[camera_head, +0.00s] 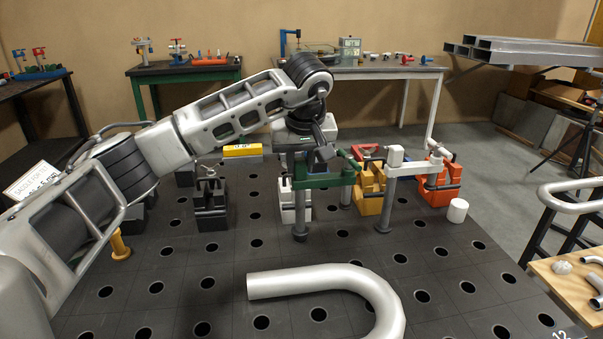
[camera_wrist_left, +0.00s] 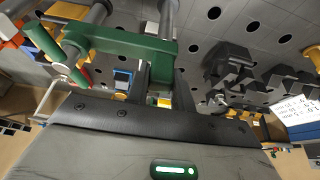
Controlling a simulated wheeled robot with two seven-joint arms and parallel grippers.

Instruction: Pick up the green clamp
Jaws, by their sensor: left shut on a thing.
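The green clamp (camera_head: 325,180) stands above the dark perforated table, its green bar level and its grey posts pointing down. My left gripper (camera_head: 321,153) reaches it from above and is shut on its bar. In the left wrist view the green bar (camera_wrist_left: 112,42) runs to the left from between my left gripper's fingers (camera_wrist_left: 165,78). I cannot tell whether the lower tip of its front post touches the table. My right gripper is not in view.
A bent silver pipe (camera_head: 330,278) lies in front. A white clamp (camera_head: 397,170), a yellow block (camera_head: 368,190) and an orange vise (camera_head: 440,185) stand close on the right. A black vise (camera_head: 211,208) stands to the left. A white cylinder (camera_head: 457,210) stands near the table's right side.

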